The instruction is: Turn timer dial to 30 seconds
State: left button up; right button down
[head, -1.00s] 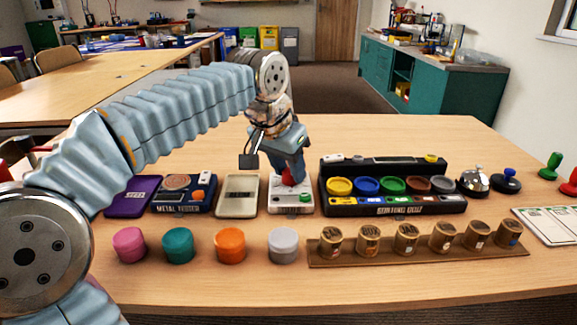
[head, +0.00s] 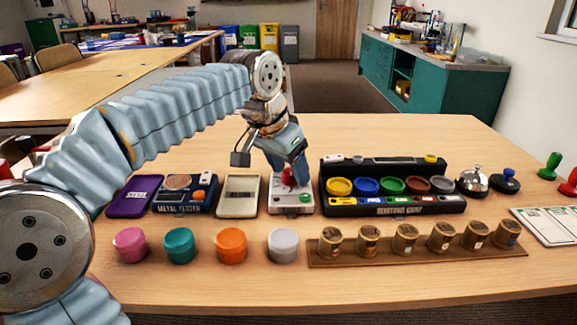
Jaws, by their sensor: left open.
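The timer (head: 291,204) appears to be the small white box near the middle of the table, with a red dial (head: 288,178) on top and a green button (head: 306,196) at its front right. My left gripper (head: 291,181) points down over this box, its blue-grey fingers open around the red dial. The fingers partly hide the dial, and I cannot tell whether they touch it. Any dial marks are too small to read. My right gripper is not in view.
A beige device (head: 238,195), the metal tester (head: 184,196) and a purple steel box (head: 134,197) stand left of the timer. The black sorting unit (head: 392,207) stands close on its right. Several coloured pots, including a grey one (head: 284,246), line the front.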

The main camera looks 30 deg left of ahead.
pick_arm(q)
jog(key=shift+r, duration=0.1)
jog(key=p+v, duration=0.3)
jog(key=v, duration=1)
jog(key=shift+s+r, duration=0.25)
